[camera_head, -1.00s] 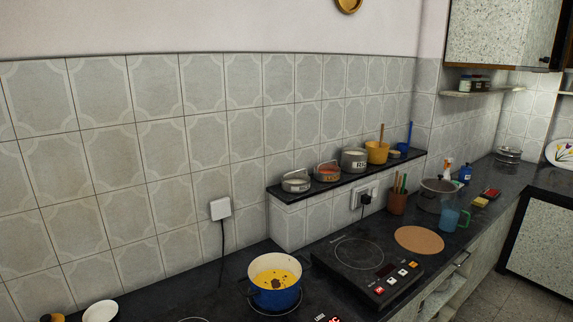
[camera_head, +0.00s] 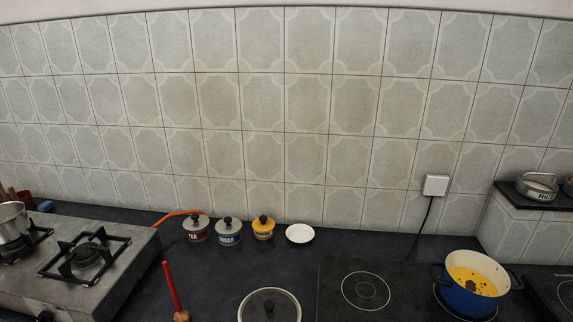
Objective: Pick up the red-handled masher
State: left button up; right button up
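The red-handled masher (camera_head: 172,287) is at the lower left of the head view, on the dark counter just right of the gas stove. Its red handle leans up and slightly left, and a tan wooden part (camera_head: 181,315) shows at its lower end. The bottom frame edge is close to that end, so I cannot tell whether more of it is cut off. Neither of my grippers is in view.
The gas stove (camera_head: 113,262) with a steel pot (camera_head: 13,222) stands left. Small lidded jars (camera_head: 228,232) and a white dish (camera_head: 299,233) line the wall. A round lid (camera_head: 269,307) lies right of the masher; a blue pot (camera_head: 470,292) sits farther right. Counter around the masher is clear.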

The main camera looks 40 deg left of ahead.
aim_at(181, 315)
jog(key=u, duration=0.9)
jog(key=j+u, duration=0.1)
jog(key=u, duration=0.3)
jog(key=i+u, duration=0.1)
jog(key=u, duration=0.8)
jog(key=z, duration=2.2)
jog(key=u, duration=2.1)
